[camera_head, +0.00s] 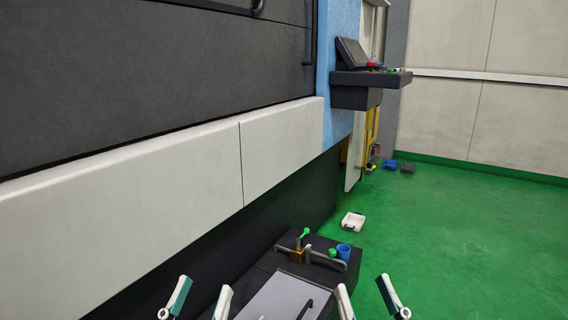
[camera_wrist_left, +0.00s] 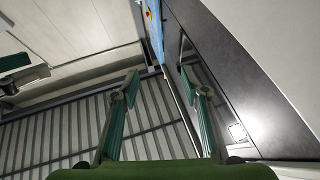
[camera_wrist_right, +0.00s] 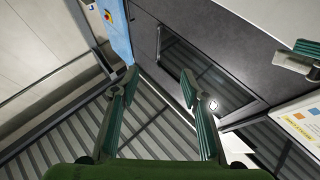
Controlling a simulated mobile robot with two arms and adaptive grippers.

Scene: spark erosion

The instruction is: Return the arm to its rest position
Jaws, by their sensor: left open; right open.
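My left gripper (camera_head: 195,300) is at the bottom of the head view, left of the middle, with its two fingers apart and nothing between them. My right gripper (camera_head: 370,300) is at the bottom, right of the middle, also open and empty. In the left wrist view my left gripper (camera_wrist_left: 160,95) has its fingers spread, with a ribbed ceiling and a dark machine panel beyond. In the right wrist view my right gripper (camera_wrist_right: 158,85) has its fingers spread, with a dark window in the machine front beyond. Neither gripper touches anything that I can see.
A pale and dark machine front (camera_head: 190,165) runs along the left. A control console (camera_head: 360,85) juts out from it. A white tray (camera_head: 352,222), a blue bin (camera_head: 390,165) and a dark bin (camera_head: 407,169) are on the green floor (camera_head: 470,240), which is clear at right.

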